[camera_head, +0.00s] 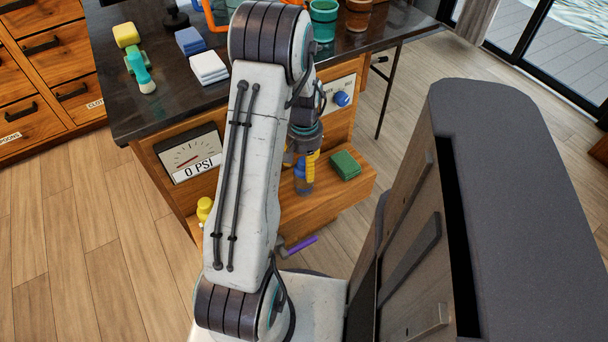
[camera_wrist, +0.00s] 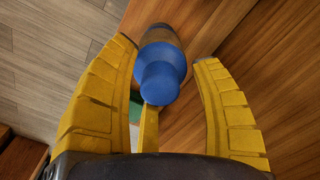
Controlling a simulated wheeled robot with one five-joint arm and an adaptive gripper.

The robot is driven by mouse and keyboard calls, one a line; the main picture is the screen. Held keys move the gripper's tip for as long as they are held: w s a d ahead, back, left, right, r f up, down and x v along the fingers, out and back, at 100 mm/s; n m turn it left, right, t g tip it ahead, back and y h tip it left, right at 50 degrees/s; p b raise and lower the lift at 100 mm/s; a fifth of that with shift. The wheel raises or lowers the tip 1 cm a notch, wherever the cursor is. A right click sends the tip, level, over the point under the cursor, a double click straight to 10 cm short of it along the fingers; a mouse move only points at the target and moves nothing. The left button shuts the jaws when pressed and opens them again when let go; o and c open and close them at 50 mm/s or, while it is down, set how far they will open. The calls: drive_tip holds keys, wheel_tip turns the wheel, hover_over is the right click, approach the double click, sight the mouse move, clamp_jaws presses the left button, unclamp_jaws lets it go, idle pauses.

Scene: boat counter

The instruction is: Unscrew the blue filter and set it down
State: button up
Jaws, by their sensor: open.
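The blue filter (camera_wrist: 161,70) shows in the wrist view as a rounded blue cap and knob with a darker body beyond it. It lies between the yellow fingers of my gripper (camera_wrist: 166,50). The fingers are spread, with visible space on the right; on the left the finger's edge is close to the cap, and I cannot tell whether they touch. In the head view my gripper (camera_head: 308,164) hangs over the wooden ledge, and the filter (camera_head: 302,186) shows partly below it, mostly hidden by the yellow fingers.
A green sponge (camera_head: 345,165) lies on the ledge to the right. A gauge (camera_head: 190,155) reading 0 PSI, a yellow knob (camera_head: 204,208), a purple-handled valve (camera_head: 300,244) and a blue knob (camera_head: 341,98) are on the counter's front. Cloths (camera_head: 208,67) and cups (camera_head: 323,20) stand on the dark top.

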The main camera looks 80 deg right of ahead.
drive_tip(key=shift+m, duration=0.4)
drive_tip(key=shift+m, duration=0.9)
drive_tip(key=shift+m, duration=0.8)
drive_tip(key=shift+m+b, duration=0.3)
drive_tip(key=shift+m, duration=0.6)
